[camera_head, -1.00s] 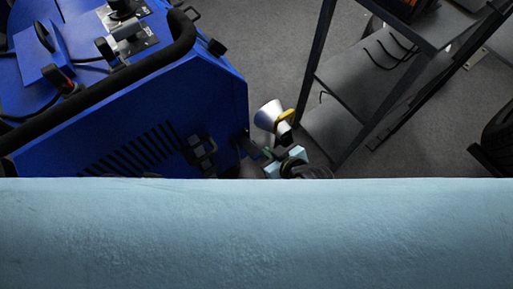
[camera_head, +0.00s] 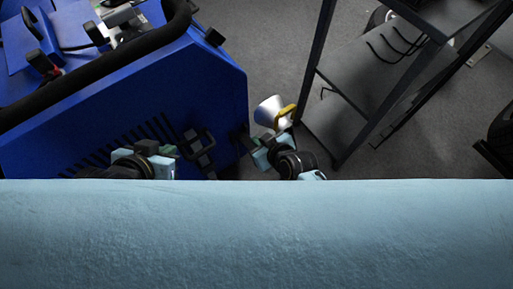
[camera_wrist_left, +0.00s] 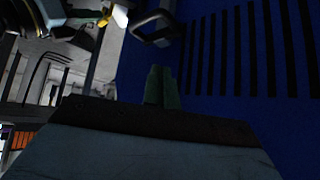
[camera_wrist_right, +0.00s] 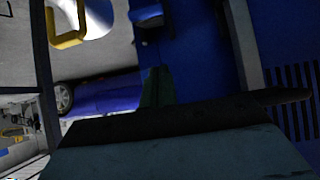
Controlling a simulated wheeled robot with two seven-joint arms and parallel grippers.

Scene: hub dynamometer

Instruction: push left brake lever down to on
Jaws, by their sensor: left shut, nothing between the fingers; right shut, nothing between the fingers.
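The blue machine (camera_head: 205,85) fills the upper left of the head view. On its top are a silver lever with a black knob (camera_head: 97,33) and a black lever part with a red mark (camera_head: 40,62). I cannot tell which of these is the left brake lever, or its setting. My left gripper (camera_head: 172,150) is shut and empty near the machine's slotted front. In the left wrist view its green fingers (camera_wrist_left: 162,86) point at the blue panel. My right gripper (camera_head: 250,146) is shut and empty by the machine's right corner; its fingers (camera_wrist_right: 157,86) show in the right wrist view.
A black padded bar (camera_head: 150,52) runs along the machine's upper edge. A black handle (camera_head: 200,148) sticks out of its front, near my left gripper. A white and yellow object (camera_head: 272,112) is beside my right gripper. A dark metal shelf (camera_head: 350,100) stands to the right.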

